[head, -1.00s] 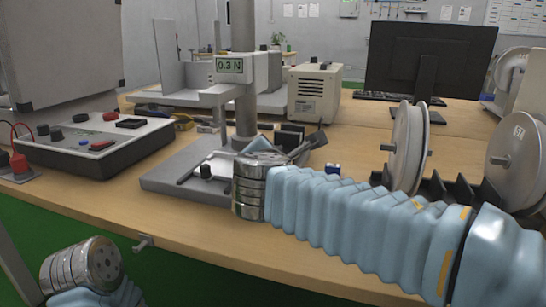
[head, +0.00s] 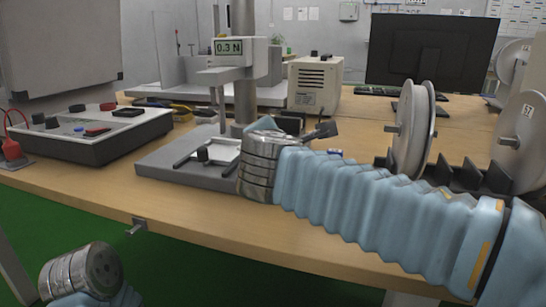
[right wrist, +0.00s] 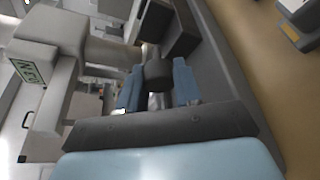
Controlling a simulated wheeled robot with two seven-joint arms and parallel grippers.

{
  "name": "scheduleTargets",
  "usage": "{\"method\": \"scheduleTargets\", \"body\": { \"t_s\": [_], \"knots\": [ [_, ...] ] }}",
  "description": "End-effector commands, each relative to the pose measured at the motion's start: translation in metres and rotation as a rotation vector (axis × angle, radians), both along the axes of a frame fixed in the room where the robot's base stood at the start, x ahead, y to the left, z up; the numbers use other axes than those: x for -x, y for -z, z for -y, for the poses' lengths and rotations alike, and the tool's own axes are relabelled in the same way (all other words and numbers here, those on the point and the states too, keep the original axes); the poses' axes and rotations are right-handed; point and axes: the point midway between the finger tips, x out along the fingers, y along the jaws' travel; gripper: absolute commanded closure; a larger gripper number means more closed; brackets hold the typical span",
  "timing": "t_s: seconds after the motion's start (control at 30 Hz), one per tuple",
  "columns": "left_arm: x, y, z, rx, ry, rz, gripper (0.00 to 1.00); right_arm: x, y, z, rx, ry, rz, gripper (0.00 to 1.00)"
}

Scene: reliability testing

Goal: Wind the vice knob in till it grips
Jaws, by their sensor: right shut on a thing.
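The test stand's base (head: 180,172) stands on the bench in the head view, with a force display (head: 228,47) reading 0.3 N above it. In the right wrist view, the dark round vice knob (right wrist: 158,74) sits between the two blue fingers of my right gripper (right wrist: 157,88), which is shut on it. In the head view my right wrist hides the knob and most of that gripper. The vice jaws and any gap between them cannot be made out. My left wrist shows low at the left edge, below the bench top; its fingers are not visible.
A control box (head: 95,135) with knobs stands left of the stand. A grey power unit (head: 315,85) is behind, and reels (head: 411,130) stand at the right, near my right forearm. The bench's front strip (head: 150,205) is clear.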

Motion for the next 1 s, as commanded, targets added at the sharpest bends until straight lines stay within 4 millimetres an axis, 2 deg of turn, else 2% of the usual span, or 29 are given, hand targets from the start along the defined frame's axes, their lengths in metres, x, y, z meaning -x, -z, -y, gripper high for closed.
{"method": "scheduleTargets", "body": {
  "t_s": [0.03,0.1,0.47,0.5,0.63,1.0],
  "knots": [
    [-0.0002,0.0132,0.0003,0.001,0.0,0.0,0.0,-0.0002,0.0077,0.0003,-0.027,0.001,0.007,0.96],
    [-0.0003,0.0172,0.0005,0.001,0.0,0.001,0.0,0.0,0.0057,0.0002,-0.054,0.0,0.014,0.97],
    [-0.0006,0.0163,0.0008,0.002,0.0,0.001,0.0,0.0004,0.0013,-0.0002,-0.074,0.001,0.019,0.97],
    [-0.0006,0.0163,0.0008,0.002,0.0,0.001,0.0,0.0004,0.0013,-0.0003,-0.074,0.001,0.019,0.63],
    [-0.0005,0.0163,0.0008,0.002,0.0,0.001,0.0,0.0004,0.0011,-0.0002,-0.073,0.0,0.02,0.43],
    [-0.0005,0.0164,0.0008,0.002,0.0,0.001,0.0,0.0058,-0.0007,-0.0001,-0.074,0.0,0.02,0.42]
  ]
}}
